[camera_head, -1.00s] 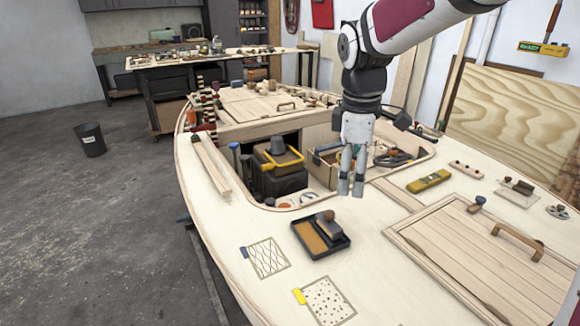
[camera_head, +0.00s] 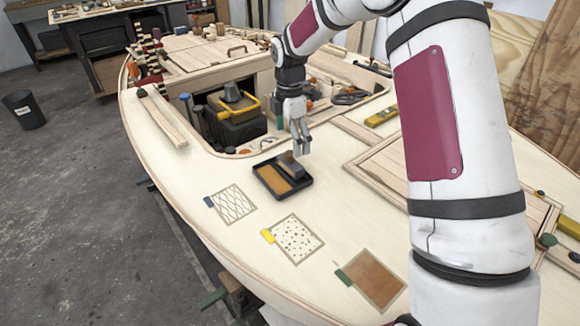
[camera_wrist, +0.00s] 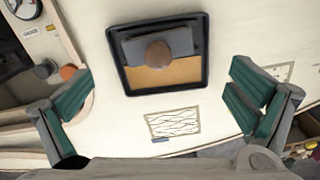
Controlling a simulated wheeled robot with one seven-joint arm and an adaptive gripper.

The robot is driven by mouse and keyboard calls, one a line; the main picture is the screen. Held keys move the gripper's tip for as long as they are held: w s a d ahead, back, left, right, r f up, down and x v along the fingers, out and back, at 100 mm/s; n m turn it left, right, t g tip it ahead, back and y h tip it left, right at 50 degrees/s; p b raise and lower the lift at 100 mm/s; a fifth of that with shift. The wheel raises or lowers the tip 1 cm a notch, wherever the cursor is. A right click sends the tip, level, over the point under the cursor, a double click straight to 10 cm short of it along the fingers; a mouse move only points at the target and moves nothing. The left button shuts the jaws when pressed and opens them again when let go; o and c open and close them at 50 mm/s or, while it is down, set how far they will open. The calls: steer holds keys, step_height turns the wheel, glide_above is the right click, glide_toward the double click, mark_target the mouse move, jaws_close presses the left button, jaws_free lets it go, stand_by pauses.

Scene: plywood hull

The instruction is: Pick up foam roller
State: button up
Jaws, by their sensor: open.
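A black tray (camera_head: 270,189) with an amber floor (camera_head: 272,180) lies on the pale plywood deck. A dark grey block (camera_head: 293,170) with a rounded brown knob or handle (camera_head: 288,157) rests in its far part; I cannot tell for sure whether this is the foam roller. My gripper (camera_head: 301,147) is open and empty, pointing down above the tray's far right side. In the wrist view, the tray (camera_wrist: 116,62), block (camera_wrist: 131,48) and knob (camera_wrist: 157,54) show ahead between and beyond the green-padded fingers of my gripper (camera_wrist: 162,92). None touches them.
Three outlined patches lie in front: crosshatched (camera_head: 233,204), dotted (camera_head: 294,239) and brown (camera_head: 376,279). Behind is an open cockpit with a dark toolbox (camera_head: 236,125). A yellow level (camera_head: 381,116) lies on the right. My arm hides much of the right side.

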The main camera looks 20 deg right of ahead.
mark_target(291, 155)
step_height(291, 155, down, 9)
steer(key=shift+w+f, duration=0.1)
steer(key=shift+w, duration=0.05)
steer(key=c, duration=1.3)
steer(key=shift+d+r, duration=0.1)
steer(key=shift+r, duration=0.45)
steer(key=r, duration=0.1)
steer(key=s+r, duration=0.1)
steer(key=shift+r, duration=0.35)
steer(key=s, duration=0.5)
steer(key=s+r, duration=0.1)
steer(key=s, duration=0.4)
steer(key=s+p, duration=0.1)
steer(key=s, duration=0.4)
steer(key=shift+r, duration=0.15)
steer(key=o, duration=0.5)
steer(key=shift+c, duration=0.8)
